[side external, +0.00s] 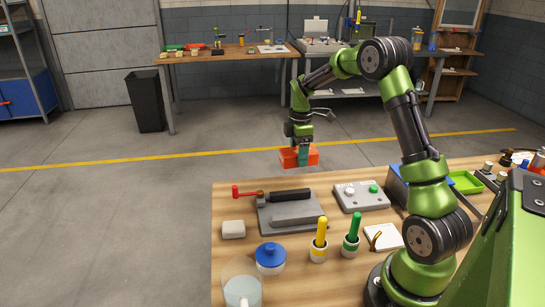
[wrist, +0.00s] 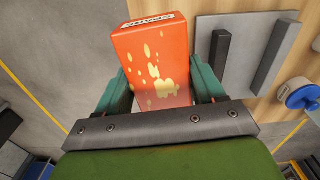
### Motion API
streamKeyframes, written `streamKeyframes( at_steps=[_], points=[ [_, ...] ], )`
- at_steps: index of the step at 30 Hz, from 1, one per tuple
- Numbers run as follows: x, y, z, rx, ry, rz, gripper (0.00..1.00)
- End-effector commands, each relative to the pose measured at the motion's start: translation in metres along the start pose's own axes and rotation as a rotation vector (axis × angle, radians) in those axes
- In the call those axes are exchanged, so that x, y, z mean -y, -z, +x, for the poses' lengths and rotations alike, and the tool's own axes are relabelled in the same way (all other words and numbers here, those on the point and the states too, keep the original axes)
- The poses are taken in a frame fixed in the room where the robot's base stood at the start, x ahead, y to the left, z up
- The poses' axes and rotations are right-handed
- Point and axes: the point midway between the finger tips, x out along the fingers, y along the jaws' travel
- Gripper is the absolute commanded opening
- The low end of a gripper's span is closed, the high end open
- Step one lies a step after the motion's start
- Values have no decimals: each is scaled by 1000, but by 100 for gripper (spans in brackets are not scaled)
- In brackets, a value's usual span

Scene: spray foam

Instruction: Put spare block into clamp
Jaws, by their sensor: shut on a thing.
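The spare block is an orange-red box with pale yellow spots and a label on its end (wrist: 155,60). It also shows in the side view (side external: 288,158). My gripper (side external: 303,157) is shut on it, with a teal finger on either side in the wrist view (wrist: 160,82). The block hangs in the air near the far edge of the workbench, behind the clamp in the side view. The clamp (side external: 291,214) is a grey base with a black bar and a red handle at the left. Part of it shows at the upper right of the wrist view (wrist: 275,52).
On the wooden workbench (side external: 225,270), a button box (side external: 361,197) stands right of the clamp and a pale block (side external: 233,229) at its front left. A blue-lidded jar (side external: 270,260), yellow bottle (side external: 319,242), green bottle (side external: 351,240) and clear beaker (side external: 242,285) stand in front.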

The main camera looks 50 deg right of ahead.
Motion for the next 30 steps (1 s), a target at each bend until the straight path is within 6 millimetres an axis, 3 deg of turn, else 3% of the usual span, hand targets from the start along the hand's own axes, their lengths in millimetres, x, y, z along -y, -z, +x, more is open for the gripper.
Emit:
streamKeyframes(
  at_steps=[3, 7, 10, 14, 20, 24, 30],
  points=[
    [-1, 0, -17, 0, -4, 10, 13],
    [1, 0, -23, 0, -2, 100, 13],
    [8, -1, -21, 0, 0, 241, 13],
    [27, 13, -28, -1, -3, 462, 13],
    [75, 61, -50, -3, -4, 767, 13],
    [121, 99, -71, -6, -3, 923, 13],
    [172, 135, -94, -4, -2, 924, 13]
  ],
)
